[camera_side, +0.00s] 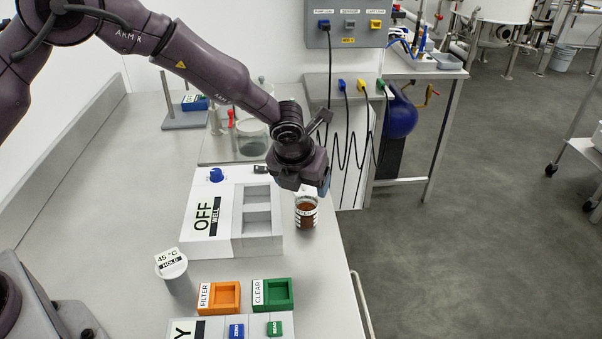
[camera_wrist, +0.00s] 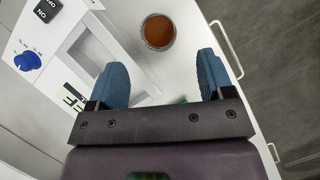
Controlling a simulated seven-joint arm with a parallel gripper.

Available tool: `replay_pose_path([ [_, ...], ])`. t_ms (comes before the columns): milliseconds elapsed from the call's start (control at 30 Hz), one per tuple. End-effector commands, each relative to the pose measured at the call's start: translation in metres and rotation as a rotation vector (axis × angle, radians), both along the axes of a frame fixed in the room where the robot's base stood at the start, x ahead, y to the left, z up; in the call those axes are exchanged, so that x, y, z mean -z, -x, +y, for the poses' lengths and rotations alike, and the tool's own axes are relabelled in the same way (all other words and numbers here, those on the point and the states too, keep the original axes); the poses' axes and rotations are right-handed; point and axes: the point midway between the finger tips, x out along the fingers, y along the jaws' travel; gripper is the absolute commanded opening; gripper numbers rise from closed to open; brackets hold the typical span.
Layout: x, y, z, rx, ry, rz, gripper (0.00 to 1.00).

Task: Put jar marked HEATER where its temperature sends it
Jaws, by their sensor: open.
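A glass jar (camera_side: 306,212) with brown contents and a white label stands on the bench at the right of the OFF device. The lettering on its label is too small to read surely. In the wrist view the jar (camera_wrist: 158,32) shows from above, ahead of the fingertips. My gripper (camera_wrist: 161,70) is open and empty, its blue fingers apart, above and close to the jar. In the side view my gripper (camera_side: 305,185) partly covers the jar's top. A white cylinder (camera_side: 172,265) at front left carries a "45 °C HOLD" sign.
The white device (camera_side: 210,215) reads OFF, WELL, with a recessed grey block and blue knob. An orange FILTER tray (camera_side: 205,309) and green CLEAR tray (camera_side: 264,304) stand in front. The bench's right edge runs close to the jar. The left bench is clear.

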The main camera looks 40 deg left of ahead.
Motion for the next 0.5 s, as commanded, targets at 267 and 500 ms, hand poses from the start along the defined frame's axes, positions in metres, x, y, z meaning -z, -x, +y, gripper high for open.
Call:
replay_pose_path([
  [267,-0.023,0.009,-0.003,-0.001,0.001,0.001,0.75],
  [500,-0.029,0.011,-0.001,-0.024,0.007,-0.004,0.75],
])
